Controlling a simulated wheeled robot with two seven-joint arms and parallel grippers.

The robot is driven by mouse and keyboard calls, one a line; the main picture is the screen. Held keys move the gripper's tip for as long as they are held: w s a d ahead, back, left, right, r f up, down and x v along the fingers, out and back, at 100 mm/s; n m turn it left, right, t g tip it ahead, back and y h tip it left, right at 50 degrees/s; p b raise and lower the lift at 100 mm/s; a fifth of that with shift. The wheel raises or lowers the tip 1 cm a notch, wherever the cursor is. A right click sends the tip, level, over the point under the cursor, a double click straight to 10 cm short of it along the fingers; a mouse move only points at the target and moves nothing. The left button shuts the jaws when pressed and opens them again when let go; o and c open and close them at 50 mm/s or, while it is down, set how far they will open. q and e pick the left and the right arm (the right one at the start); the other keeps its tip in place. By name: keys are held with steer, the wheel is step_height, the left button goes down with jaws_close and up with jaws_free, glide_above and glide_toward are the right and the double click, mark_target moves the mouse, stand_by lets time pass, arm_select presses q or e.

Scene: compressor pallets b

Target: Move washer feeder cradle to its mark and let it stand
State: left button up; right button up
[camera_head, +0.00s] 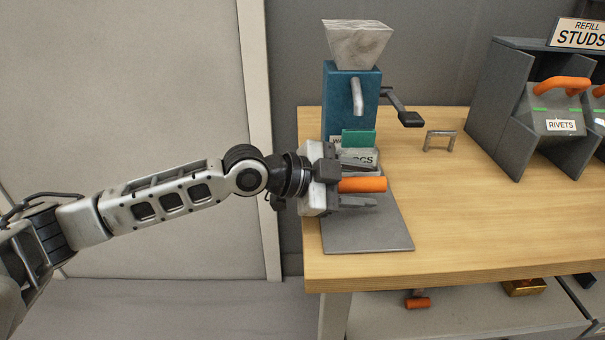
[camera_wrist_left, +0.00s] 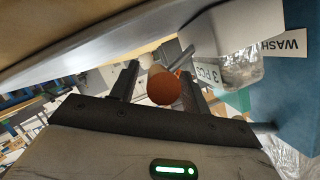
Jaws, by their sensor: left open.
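The blue washer feeder (camera_head: 345,95) stands at the table's left end, with a pale hopper on top and a crank on its right side. At its foot is a small clear cradle labelled PCS (camera_head: 358,157), also seen in the left wrist view (camera_wrist_left: 232,68). An orange handle (camera_head: 365,185) sticks out in front of it; their join is hidden. My left gripper (camera_head: 358,186) is open, with its fingers on either side of the handle, seen end-on in the left wrist view (camera_wrist_left: 164,87). I cannot make out the mark. My right gripper is out of view.
A dark grey plate (camera_head: 372,236) lies below my left gripper at the table's front left. The table's middle is clear.

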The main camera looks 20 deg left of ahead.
arm_select(q)
steer(key=b+v, duration=0.6)
steer(key=v, duration=0.9)
steer(key=shift+s+a, duration=0.15)
steer(key=shift+a, duration=0.05)
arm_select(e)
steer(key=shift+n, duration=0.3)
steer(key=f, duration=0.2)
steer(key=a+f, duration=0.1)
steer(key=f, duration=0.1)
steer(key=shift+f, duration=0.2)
arm_select(q)
steer(key=shift+r, duration=0.1)
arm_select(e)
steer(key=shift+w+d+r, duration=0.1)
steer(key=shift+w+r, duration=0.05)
